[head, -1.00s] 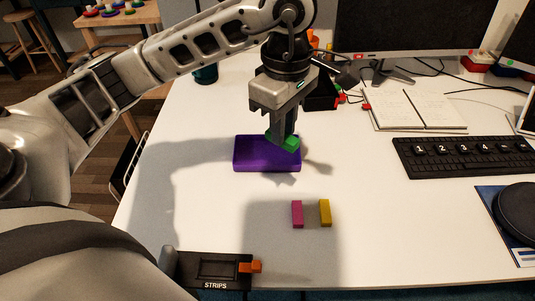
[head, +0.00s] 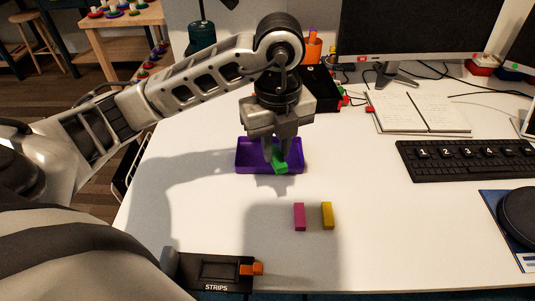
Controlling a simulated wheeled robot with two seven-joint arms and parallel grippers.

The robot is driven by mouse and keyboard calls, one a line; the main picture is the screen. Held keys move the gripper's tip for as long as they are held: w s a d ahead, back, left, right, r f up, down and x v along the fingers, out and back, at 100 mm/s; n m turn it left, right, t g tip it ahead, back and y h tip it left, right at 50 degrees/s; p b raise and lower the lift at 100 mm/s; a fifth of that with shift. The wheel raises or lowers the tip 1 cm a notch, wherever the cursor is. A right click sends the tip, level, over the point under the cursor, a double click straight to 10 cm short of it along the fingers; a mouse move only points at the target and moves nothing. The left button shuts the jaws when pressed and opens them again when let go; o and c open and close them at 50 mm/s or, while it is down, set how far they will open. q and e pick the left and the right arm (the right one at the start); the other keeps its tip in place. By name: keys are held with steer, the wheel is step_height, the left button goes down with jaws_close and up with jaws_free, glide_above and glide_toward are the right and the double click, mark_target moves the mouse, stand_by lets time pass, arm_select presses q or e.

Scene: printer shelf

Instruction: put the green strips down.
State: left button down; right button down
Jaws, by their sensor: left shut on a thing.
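The green strips (head: 280,167) show as a small green block between the fingertips of my left gripper (head: 275,158). The gripper points down and is shut on them. They are over the front part of a shallow purple tray (head: 244,168); I cannot tell whether they touch it. The gripper hides part of the tray's inside. My right gripper is not in view.
A pink block (head: 299,217) and a yellow block (head: 327,215) stand on the white desk in front of the tray. A black holder marked STRIPS (head: 215,273) with an orange piece is at the front edge. A keyboard (head: 470,161) and open notebook (head: 420,112) are right. Desk between is clear.

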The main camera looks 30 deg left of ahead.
arm_select(q)
steer(key=w+a+f, duration=0.2)
steer(key=a, duration=0.1)
steer(key=w+a+f, duration=0.6)
steer(key=shift+a+f+p, duration=0.25)
steer(key=shift+a+p, duration=0.05)
steer(key=shift+w+a+f, duration=0.35)
steer(key=shift+a+f, duration=0.15)
steer(key=shift+f, duration=2.05)
steer(key=c, duration=1.3)
jaws_free()
step_height(320, 180, up, 13)
steer(key=shift+f, duration=0.15)
